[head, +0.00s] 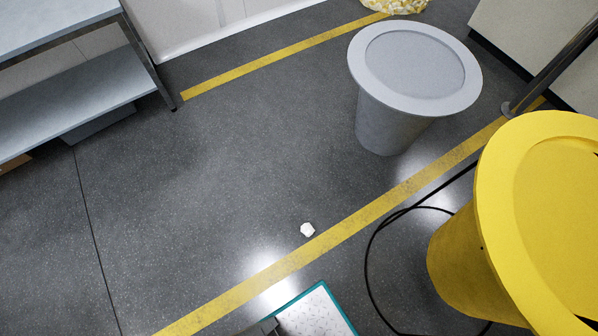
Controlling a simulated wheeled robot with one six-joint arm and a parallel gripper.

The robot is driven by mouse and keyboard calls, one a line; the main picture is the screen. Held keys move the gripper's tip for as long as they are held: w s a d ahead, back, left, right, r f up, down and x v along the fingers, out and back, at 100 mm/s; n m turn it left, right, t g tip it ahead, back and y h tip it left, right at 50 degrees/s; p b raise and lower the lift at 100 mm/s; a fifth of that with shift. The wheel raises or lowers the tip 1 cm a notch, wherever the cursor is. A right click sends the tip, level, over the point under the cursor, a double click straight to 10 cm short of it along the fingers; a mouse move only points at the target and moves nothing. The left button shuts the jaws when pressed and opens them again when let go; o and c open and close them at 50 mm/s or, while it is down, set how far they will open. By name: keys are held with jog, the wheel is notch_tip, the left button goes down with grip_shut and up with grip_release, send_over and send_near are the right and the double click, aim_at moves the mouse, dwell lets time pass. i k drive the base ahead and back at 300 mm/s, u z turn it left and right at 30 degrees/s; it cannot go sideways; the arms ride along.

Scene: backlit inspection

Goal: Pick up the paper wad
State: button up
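The paper wad (307,229) is a small crumpled white lump. It lies on the dark grey speckled floor, low and near the middle of the head view. It is just above the diagonal yellow floor stripe (345,228), close to it but apart from it. Nothing covers the wad. My gripper cannot be made out in this view.
A grey round bin (394,125) stands up and right of the wad. A large yellow bin (458,262) stands at the right, with a black cable (368,262) looped beside it. A metal shelf unit (70,103) is at upper left. The floor left of the wad is clear.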

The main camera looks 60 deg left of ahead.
aim_at(306, 229)
jog(key=u, duration=3)
jog(key=k, duration=0.55)
jog(key=z, duration=1.1)
jog(key=k, duration=0.4)
jog(key=u, duration=1.55)
jog(key=i, duration=0.75)
jog(key=z, duration=0.65)
jog(key=i, duration=0.6)
jog(key=z, duration=0.75)
